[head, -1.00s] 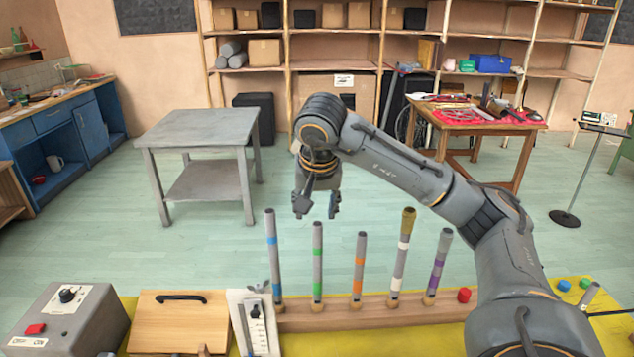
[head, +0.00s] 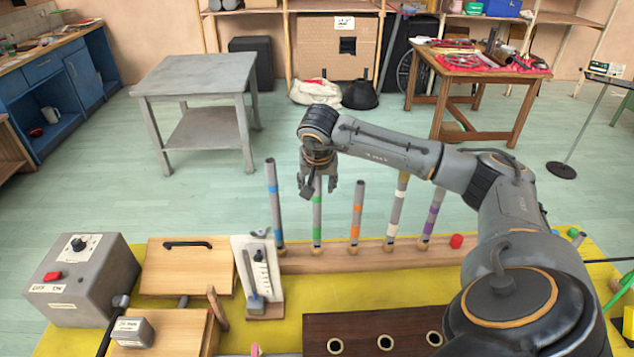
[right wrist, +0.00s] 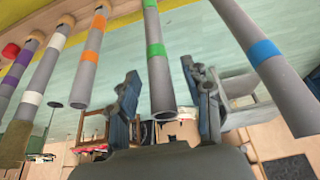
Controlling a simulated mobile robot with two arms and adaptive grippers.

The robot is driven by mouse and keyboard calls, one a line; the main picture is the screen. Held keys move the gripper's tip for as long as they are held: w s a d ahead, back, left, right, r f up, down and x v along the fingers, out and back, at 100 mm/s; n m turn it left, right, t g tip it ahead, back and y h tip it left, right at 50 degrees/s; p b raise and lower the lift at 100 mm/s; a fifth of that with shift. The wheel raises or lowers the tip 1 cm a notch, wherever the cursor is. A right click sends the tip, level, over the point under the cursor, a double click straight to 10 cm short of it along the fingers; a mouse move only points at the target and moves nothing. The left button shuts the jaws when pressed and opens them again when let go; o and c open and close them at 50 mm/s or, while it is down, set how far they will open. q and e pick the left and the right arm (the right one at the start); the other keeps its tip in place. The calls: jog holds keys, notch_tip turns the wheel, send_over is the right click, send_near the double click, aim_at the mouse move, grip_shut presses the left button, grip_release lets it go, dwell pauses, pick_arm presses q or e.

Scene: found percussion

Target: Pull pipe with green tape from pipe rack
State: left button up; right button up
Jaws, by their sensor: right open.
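The pipe with green tape (head: 317,214) stands upright in the wooden pipe rack (head: 330,262), second from the left. My right gripper (head: 319,192) is at its upper end. In the right wrist view the green-taped pipe (right wrist: 158,75) runs between the two open fingers of my right gripper (right wrist: 163,100), with a gap on each side. The blue-taped pipe (head: 272,200) stands to its left and the orange-taped pipe (head: 356,212) to its right. My left gripper is not in view.
The white-taped pipe (head: 397,210) and purple-taped pipe (head: 433,212) stand further right in the rack. A grey switch box (head: 82,280) and a wooden box (head: 190,266) sit on the yellow surface at left.

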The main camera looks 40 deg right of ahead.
jog(key=shift+w+d+f, duration=0.1)
jog(key=shift+f, duration=0.15)
jog(key=shift+c, duration=0.2)
grip_shut()
jog(key=shift+r, duration=0.1)
jog(key=shift+r, duration=0.15)
jog(key=shift+r+p, duration=0.95)
jog(key=shift+r, duration=0.4)
jog(key=shift+r+p, duration=1.1)
jog(key=shift+r, duration=0.35)
